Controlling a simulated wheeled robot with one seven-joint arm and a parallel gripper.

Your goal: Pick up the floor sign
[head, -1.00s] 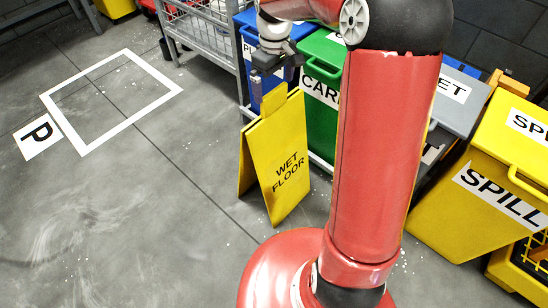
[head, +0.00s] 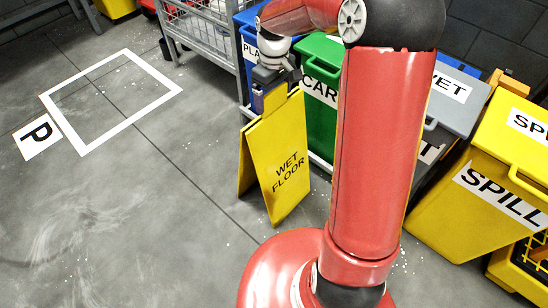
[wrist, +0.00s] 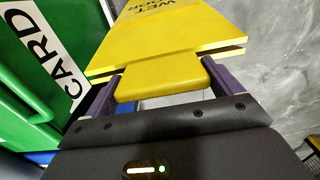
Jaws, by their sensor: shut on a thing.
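The yellow floor sign (head: 279,160), lettered WET FLOOR, stands on the grey floor as a tent with its two panels spread at the bottom. My gripper (head: 278,84) is at its top from above. In the wrist view the fingers of my gripper (wrist: 160,84) lie on both sides of the sign's yellow top handle (wrist: 160,78), shut on it. The sign's panels (wrist: 165,35) stretch away beyond the handle. The sign's foot still appears to rest on the floor.
A green CARD bin (head: 320,85) and a blue bin (head: 248,45) stand close behind the sign. Yellow SPILL bins (head: 490,170) are at the right.

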